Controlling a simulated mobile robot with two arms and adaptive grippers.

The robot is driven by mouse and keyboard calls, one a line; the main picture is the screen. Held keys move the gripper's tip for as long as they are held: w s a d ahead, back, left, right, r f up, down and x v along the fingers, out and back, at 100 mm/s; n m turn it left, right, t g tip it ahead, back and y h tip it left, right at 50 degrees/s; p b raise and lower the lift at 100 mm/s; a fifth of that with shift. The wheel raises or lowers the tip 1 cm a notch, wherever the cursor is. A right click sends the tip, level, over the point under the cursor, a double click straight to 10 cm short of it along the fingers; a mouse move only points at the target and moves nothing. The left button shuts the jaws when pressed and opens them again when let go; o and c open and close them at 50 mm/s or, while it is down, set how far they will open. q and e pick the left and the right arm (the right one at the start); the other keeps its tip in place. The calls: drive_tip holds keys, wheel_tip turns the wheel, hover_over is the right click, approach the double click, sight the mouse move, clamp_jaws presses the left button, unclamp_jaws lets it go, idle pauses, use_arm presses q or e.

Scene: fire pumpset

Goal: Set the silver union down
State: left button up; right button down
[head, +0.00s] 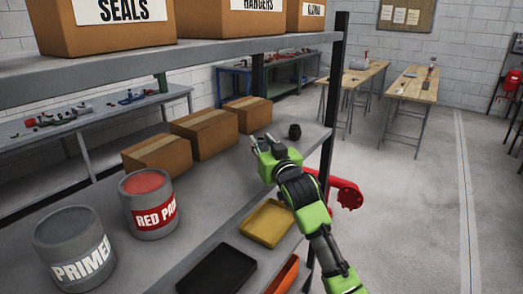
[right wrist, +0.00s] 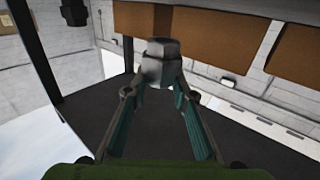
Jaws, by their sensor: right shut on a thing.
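The silver union (right wrist: 161,50) is a grey metal fitting with a hex-shaped end, seen at the fingertips in the right wrist view. My right gripper (right wrist: 161,80) is shut on it. In the head view my right gripper (head: 263,146) is over the right part of the grey middle shelf (head: 222,181), where the union is mostly hidden or too small to make out. I cannot tell whether the union touches the shelf. My left gripper is not in view.
A dark fitting (head: 294,131) stands on the shelf just beyond my gripper, near the black upright (head: 329,115). Cardboard boxes (head: 203,134) line the back. Paint cans (head: 149,205) stand at left. A yellow tray (head: 267,223) and black tray (head: 217,270) are lower down.

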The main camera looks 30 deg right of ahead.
drive_tip(key=shift+w+d+f+p, duration=0.1)
drive_tip(key=shift+w+f+p, duration=0.05)
drive_tip(key=shift+f, duration=0.75)
drive_tip(key=shift+w+f+p, duration=0.1)
drive_tip(key=shift+f+p, duration=0.05)
drive_tip(key=shift+f, duration=0.75)
drive_tip(key=c, duration=2.1)
unclamp_jaws()
drive_tip(key=shift+f, duration=0.25)
drive_tip(key=o, duration=0.4)
drive_tip(key=shift+s+r, duration=0.15)
